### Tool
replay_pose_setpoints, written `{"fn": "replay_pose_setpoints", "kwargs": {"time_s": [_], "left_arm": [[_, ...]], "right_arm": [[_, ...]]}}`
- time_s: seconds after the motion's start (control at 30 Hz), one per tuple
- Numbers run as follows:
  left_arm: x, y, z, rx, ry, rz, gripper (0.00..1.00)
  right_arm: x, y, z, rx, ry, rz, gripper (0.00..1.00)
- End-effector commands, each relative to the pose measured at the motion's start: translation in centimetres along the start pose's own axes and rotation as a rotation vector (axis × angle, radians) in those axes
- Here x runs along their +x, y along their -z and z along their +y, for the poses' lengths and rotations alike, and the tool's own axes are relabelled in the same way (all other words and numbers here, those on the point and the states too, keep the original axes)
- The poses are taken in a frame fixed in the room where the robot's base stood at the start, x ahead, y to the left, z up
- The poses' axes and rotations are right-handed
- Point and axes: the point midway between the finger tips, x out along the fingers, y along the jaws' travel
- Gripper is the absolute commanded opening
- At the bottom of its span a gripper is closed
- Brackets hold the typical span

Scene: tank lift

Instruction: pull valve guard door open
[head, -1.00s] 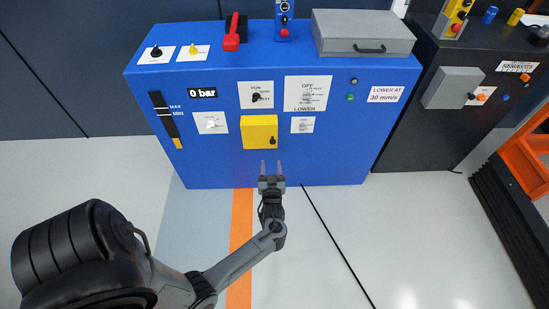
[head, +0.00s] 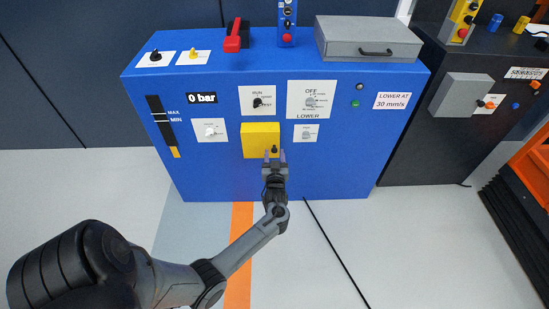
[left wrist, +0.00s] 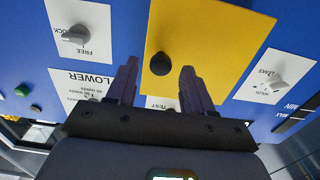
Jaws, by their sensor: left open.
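The valve guard door is a yellow panel (head: 259,137) on the front of the blue cabinet (head: 225,170), and it looks shut. Its round black knob (head: 274,149) is at its lower right. The door also fills the middle of the left wrist view (left wrist: 205,45), with the knob (left wrist: 160,64) near its edge. My left gripper (head: 275,156) is open, its fingertips at the knob in the head view. In the left wrist view the knob shows beyond and between the two fingertips (left wrist: 158,80); I cannot tell whether they touch it. My right gripper is not in view.
White switch plates surround the door, including the RUN plate (head: 258,101) above and the OFF/LOWER plate (head: 310,99) at upper right. A grey box (head: 368,40) and a red lever (head: 234,38) are on top.

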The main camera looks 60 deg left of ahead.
Motion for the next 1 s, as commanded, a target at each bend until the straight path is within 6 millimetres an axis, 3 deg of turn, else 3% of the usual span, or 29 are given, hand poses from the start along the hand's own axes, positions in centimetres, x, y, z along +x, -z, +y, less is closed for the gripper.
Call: {"fn": "replay_pose_setpoints", "kwargs": {"time_s": [0.43, 0.77, 1.0], "left_arm": [[0.83, -0.01, -0.04, 0.001, 0.000, -0.001, 0.52], [0.82, -0.01, -0.03, 0.001, 0.000, -0.001, 0.01], [0.80, 0.00, -0.02, 0.001, 0.000, -0.001, 0.00]], "right_arm": [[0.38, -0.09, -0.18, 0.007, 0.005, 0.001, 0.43], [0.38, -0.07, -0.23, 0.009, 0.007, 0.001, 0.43], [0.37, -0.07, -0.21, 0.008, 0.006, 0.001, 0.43]]}}
